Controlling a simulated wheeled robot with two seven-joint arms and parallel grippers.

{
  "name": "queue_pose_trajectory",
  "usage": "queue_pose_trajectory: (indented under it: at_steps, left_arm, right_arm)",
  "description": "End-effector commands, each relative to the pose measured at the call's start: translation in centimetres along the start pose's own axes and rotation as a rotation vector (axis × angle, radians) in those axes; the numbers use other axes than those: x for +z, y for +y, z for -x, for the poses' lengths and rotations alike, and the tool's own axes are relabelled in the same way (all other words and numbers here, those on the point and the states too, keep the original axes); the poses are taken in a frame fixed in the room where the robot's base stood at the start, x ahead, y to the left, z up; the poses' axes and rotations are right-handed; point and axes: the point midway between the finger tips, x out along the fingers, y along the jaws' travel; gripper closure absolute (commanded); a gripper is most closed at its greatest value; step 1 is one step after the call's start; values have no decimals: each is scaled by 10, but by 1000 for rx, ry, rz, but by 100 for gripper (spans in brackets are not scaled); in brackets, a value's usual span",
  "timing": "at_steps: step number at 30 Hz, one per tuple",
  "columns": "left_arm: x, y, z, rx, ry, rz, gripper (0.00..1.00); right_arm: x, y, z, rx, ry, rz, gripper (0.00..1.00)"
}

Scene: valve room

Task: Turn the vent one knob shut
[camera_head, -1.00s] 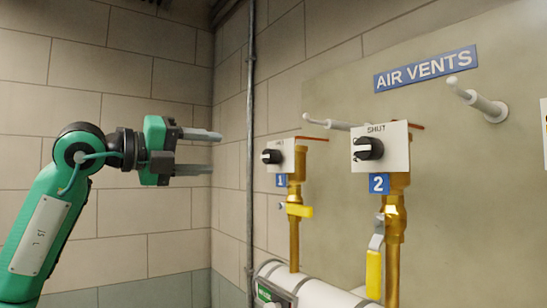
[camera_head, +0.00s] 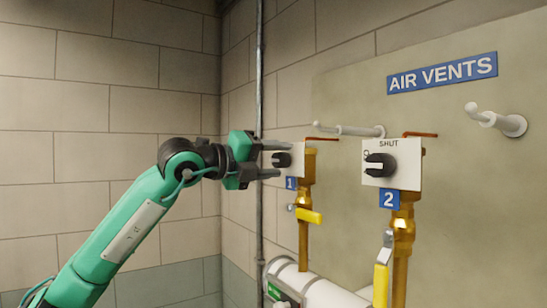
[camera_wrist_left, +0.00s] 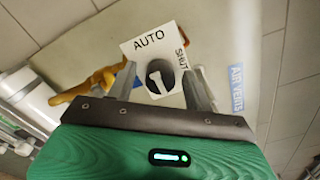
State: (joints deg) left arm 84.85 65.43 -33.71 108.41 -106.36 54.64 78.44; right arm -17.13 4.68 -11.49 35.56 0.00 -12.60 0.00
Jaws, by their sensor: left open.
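The vent one knob (camera_head: 284,160) is a black round knob on a white plate (camera_head: 297,140) above the blue "1" tag (camera_head: 291,183). My left gripper (camera_head: 283,159) is open, its two fingers one above the other at the knob. In the left wrist view the knob (camera_wrist_left: 160,74) lies between the fingertips of my gripper (camera_wrist_left: 160,86). Its white bar points roughly towards the AUTO label (camera_wrist_left: 149,39); the SHUT label (camera_wrist_left: 183,60) is to the right. I cannot tell whether the fingers touch the knob. The right gripper is not in view.
A similar vent two knob (camera_head: 380,165) is to the right, with a "2" tag (camera_head: 389,199). Brass pipes with yellow-handled valves (camera_head: 308,215) run below both plates. White pegs (camera_head: 349,130) stick out from the wall. A grey vertical pipe (camera_head: 259,100) is behind the gripper.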

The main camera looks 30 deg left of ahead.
Motion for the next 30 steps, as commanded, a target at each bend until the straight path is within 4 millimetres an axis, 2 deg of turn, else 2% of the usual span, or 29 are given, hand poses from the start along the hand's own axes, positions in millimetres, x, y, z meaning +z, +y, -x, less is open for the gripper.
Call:
queue_pose_trajectory:
  at_steps: [3, 4, 10, 11, 20, 30]
  left_arm:
    - [0, 0, 0, 0, 0, 0, 48]
    - [0, 0, 0, 0, 0, 0, 52]
    - [0, 0, 0, 0, 0, 0, 91]
    - [0, 0, 0, 0, 0, 0, 93]
    - [-1, 1, 0, 0, 1, -32, 92]
    - [-2, 1, 0, -1, 3, -242, 92]
  right_arm:
    - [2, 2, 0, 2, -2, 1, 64]
    - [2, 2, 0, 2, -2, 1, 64]
    - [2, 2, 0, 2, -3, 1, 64]
    - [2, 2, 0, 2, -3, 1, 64]
    - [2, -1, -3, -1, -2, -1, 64]
    - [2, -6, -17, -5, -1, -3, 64]
